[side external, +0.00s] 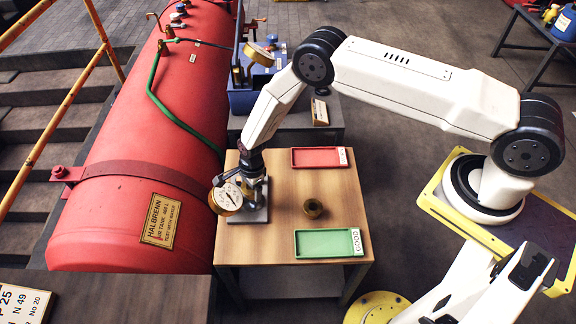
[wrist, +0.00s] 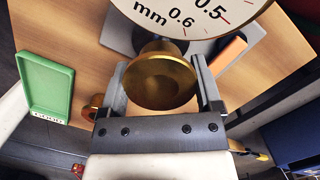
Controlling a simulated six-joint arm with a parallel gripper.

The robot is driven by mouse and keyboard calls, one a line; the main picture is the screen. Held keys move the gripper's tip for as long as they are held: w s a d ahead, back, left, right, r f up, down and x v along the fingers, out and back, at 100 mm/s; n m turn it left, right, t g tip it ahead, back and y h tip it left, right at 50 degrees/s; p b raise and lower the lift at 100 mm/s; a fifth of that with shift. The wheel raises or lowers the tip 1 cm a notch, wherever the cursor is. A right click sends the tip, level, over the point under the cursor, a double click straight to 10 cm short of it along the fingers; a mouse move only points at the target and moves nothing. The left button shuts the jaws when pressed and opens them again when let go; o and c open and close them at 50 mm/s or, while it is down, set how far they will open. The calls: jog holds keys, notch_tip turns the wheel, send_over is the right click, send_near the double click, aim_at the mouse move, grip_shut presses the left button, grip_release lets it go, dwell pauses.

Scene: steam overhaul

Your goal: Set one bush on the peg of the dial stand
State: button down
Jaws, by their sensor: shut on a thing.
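My gripper (side external: 252,182) is low at the dial stand, at the left side of the wooden table. In the wrist view, my gripper (wrist: 161,88) is shut on a brass bush (wrist: 160,80), with one finger on each side. The dial stand has a grey base plate (side external: 248,212) and a round dial (side external: 227,198), whose white face (wrist: 205,12) shows close beyond the held bush. The peg is hidden, so I cannot tell whether the bush touches it. Another brass bush (side external: 313,208) stands on the table to the right; it is partly hidden in the wrist view (wrist: 92,108).
A red tray (side external: 316,158) lies at the table's back and a green tray (side external: 328,243) marked GOOD at the front. A large red tank (side external: 150,130) stands close on the left. A blue container (side external: 244,100) is on a bench behind.

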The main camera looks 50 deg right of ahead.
jog(key=shift+f, duration=1.35)
dwell(0.7)
jog(key=shift+f, duration=0.3)
dwell(0.5)
jog(key=shift+s+f, duration=0.1)
jog(key=shift+f, duration=0.2)
dwell(0.4)
grip_release()
jog(key=shift+d, duration=0.1)
jog(key=shift+r, duration=0.1)
jog(key=shift+r, duration=3.4)
